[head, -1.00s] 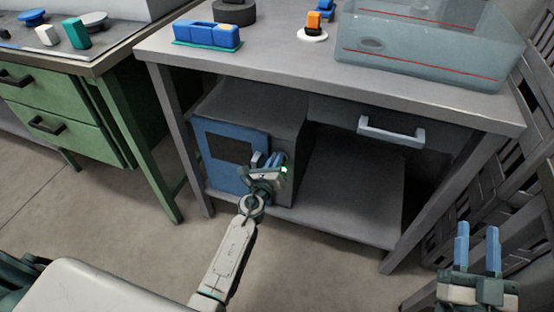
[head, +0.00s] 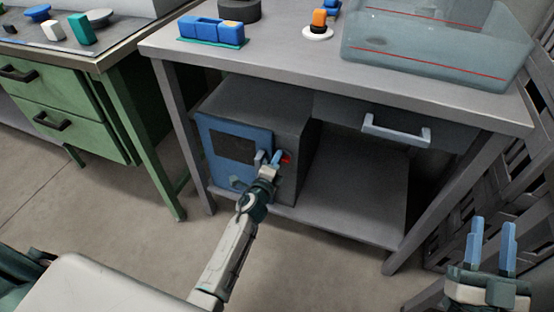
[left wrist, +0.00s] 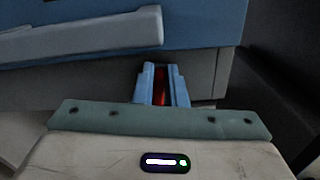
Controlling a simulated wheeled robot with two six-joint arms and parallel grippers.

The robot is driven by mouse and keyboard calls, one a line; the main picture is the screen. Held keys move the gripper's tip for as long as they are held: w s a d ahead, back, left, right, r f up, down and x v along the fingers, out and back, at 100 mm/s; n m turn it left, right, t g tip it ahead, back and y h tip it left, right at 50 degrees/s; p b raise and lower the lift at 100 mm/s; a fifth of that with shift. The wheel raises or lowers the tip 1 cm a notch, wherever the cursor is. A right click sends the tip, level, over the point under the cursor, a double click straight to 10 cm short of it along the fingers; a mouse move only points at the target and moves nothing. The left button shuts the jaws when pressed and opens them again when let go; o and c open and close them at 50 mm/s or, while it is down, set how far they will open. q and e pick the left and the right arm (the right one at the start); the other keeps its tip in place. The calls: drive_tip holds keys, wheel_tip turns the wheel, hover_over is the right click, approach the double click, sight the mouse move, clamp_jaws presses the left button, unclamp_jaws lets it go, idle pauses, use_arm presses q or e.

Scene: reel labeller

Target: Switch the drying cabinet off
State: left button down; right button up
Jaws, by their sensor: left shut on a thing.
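The drying cabinet (head: 285,112) is a dark grey box with a blue door (head: 222,168), standing on the shelf under the grey table. The door has a dark window and a pale blue handle (head: 259,158), which also shows in the left wrist view (left wrist: 85,35). A red part (head: 286,158) shows on the cabinet front, right of the door. My left gripper (head: 277,156) is shut on this red part, seen between its fingers in the left wrist view (left wrist: 161,86). The fingers hide much of it. My right gripper (head: 491,245) is open and empty at lower right.
The table (head: 290,66) carries a blue block set (head: 210,30), an orange-topped item (head: 318,20) and a clear tank (head: 430,45). A drawer handle (head: 396,132) juts out right of the cabinet. A green drawer bench (head: 75,110) stands left. The shelf right of the cabinet is bare.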

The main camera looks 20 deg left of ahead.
use_arm(q)
drive_tip(key=shift+f+n, duration=0.2)
drive_tip(key=shift+n, duration=0.8)
use_arm(e)
drive_tip(key=shift+s+r+t+y, duration=0.1)
drive_tip(key=shift+r+t+y, duration=0.2)
drive_tip(key=shift+r, duration=0.35)
use_arm(q)
drive_tip(key=c, duration=1.5)
unclamp_jaws()
drive_tip(key=shift+o, duration=0.2)
use_arm(e)
drive_tip(key=shift+s+f, duration=0.1)
drive_tip(key=shift+f, duration=0.25)
